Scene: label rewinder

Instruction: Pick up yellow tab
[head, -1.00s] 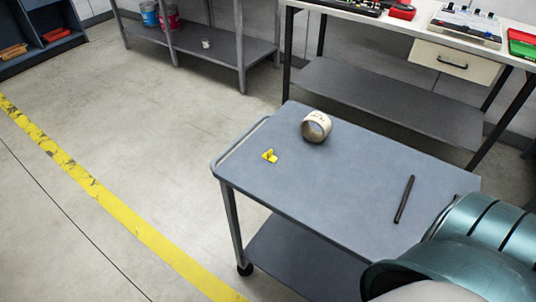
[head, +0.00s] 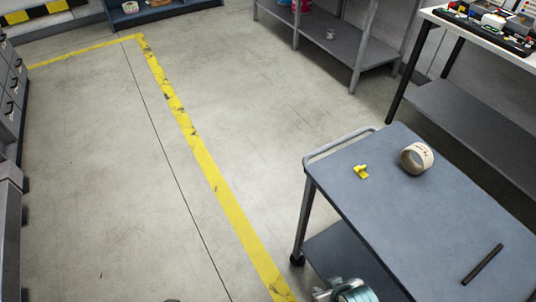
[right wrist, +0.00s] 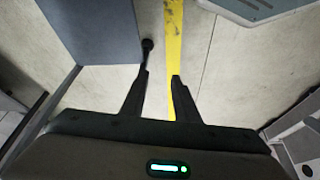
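The small yellow tab (head: 361,172) lies on the blue-grey top of the cart (head: 440,215), near its far left corner in the head view. The tab is not visible in the right wrist view. My left gripper is not in view.
A cream tape roll (head: 416,158) stands right of the tab. A black rod (head: 482,264) lies on the cart's near right part. A rail (head: 338,143) runs along the cart's left end. A workbench (head: 480,38) stands behind. The floor left of the cart is open.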

